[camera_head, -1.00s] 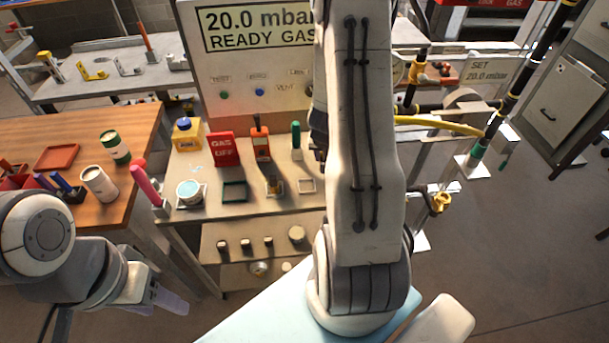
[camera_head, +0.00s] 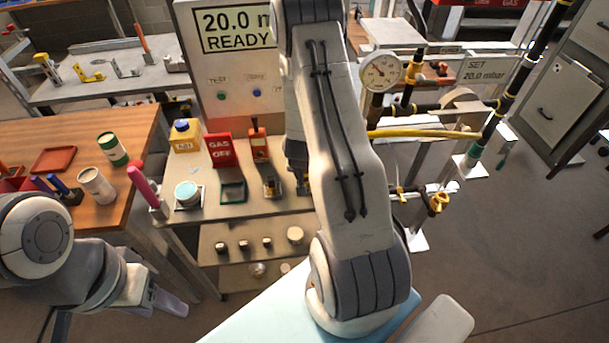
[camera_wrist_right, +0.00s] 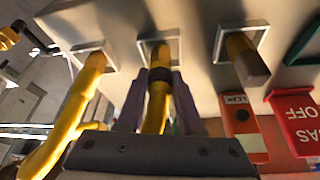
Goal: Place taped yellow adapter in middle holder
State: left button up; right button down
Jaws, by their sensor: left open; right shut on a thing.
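In the right wrist view my right gripper (camera_wrist_right: 157,92) is shut on the taped yellow adapter (camera_wrist_right: 153,118), a yellow piece with a black tape band (camera_wrist_right: 159,79). Its end reaches into the opening of the middle white square holder (camera_wrist_right: 172,40); I cannot tell whether it is seated. Another yellow piece (camera_wrist_right: 79,105) ends at the left holder (camera_wrist_right: 102,46), and a stubby brass-coloured piece (camera_wrist_right: 243,58) is in the right holder (camera_wrist_right: 262,33). In the head view my right arm hides most of this area. My left gripper (camera_head: 160,298) is open and empty, low at left.
The red GAS OFF sign (camera_head: 220,150), an orange device (camera_head: 259,148) and a green frame (camera_head: 232,192) share the bench. A pressure gauge (camera_head: 381,71) and yellow hose (camera_head: 420,133) are right of my right arm.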

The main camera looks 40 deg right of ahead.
jog(key=c, duration=0.6)
grip_release()
jog(key=shift+f, duration=0.15)
jog(key=shift+o, duration=0.2)
jog(key=shift+r, duration=0.35)
jog(key=p+v, duration=0.3)
jog(key=v, duration=0.9)
jog(key=a+r+n+y, duration=0.2)
jog(key=a+r+n, duration=0.2)
jog(key=a, duration=0.7)
jog(key=a+r+n+y, duration=0.2)
jog(key=a+r+n, duration=0.15)
jog(key=a, duration=0.65)
jog(key=s+a+r+n+g, duration=0.1)
jog(key=s+a+r+n, duration=0.3)
jog(key=s, duration=0.5)
jog(key=s+a+r+n+g, duration=0.2)
jog(key=s+a+r+n, duration=0.2)
jog(key=s, duration=0.5)
jog(key=shift+a+r+n, duration=0.2)
jog(key=shift+a+n, duration=0.25)
jog(key=shift+a, duration=0.4)
